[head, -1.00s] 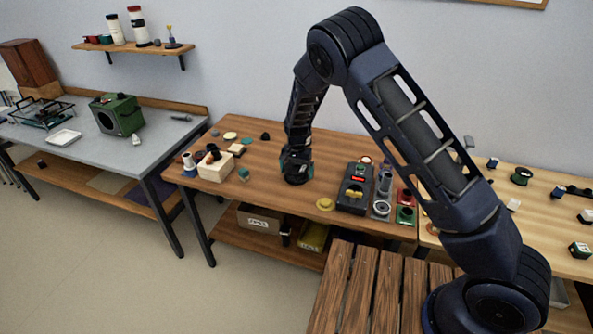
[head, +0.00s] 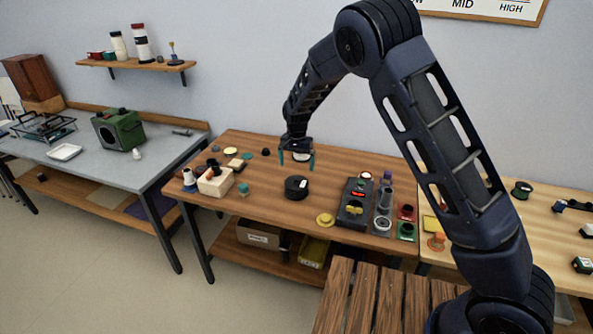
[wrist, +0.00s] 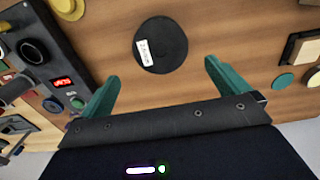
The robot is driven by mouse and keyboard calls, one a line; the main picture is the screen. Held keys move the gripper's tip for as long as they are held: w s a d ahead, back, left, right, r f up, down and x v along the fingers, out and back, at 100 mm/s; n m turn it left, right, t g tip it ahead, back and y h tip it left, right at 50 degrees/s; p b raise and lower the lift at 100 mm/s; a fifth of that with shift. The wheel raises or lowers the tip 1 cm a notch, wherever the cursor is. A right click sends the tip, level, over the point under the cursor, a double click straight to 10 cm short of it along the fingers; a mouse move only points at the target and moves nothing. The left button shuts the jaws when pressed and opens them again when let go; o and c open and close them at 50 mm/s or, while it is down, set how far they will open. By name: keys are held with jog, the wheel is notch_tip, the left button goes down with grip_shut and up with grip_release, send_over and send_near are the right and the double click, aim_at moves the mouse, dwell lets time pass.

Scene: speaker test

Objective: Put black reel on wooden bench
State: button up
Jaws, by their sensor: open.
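The black reel (head: 297,188) lies flat on the wooden bench (head: 270,215), near the bench's middle. In the wrist view the reel (wrist: 168,45) is a round black disc with a white label, lying beyond the fingertips and between their lines. My gripper (head: 297,160) is above the bench, behind and above the reel. Its two teal fingers (wrist: 160,75) are spread apart with nothing between them. The reel is apart from the fingers and fully visible.
A dark control box (head: 354,203) with a red display stands right of the reel, beside a yellow knob (head: 325,219). A light wooden block (head: 215,182) and several small discs are on the left. Bare bench lies around the reel.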

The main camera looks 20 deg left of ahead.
jog(key=shift+r, duration=0.3)
jog(key=w+d+r+y, duration=0.1)
jog(key=w+d+r, duration=0.1)
jog(key=d+r, duration=0.85)
jog(key=w+d+r+y, duration=0.1)
jog(key=w+d+r, duration=0.1)
jog(key=d+r, duration=0.9)
jog(key=s+d+r+t, duration=0.1)
jog(key=s+d+r, duration=0.25)
jog(key=d, duration=0.65)
jog(key=s+d+r+t, duration=0.15)
jog(key=s+d, duration=0.25)
jog(key=d, duration=0.6)
jog(key=s+d+r+t+h, duration=0.1)
jog(key=s+d+t+h, duration=0.1)
jog(key=s+d, duration=1.4)
jog(key=s, duration=0.3)
jog(key=shift+r, duration=0.25)
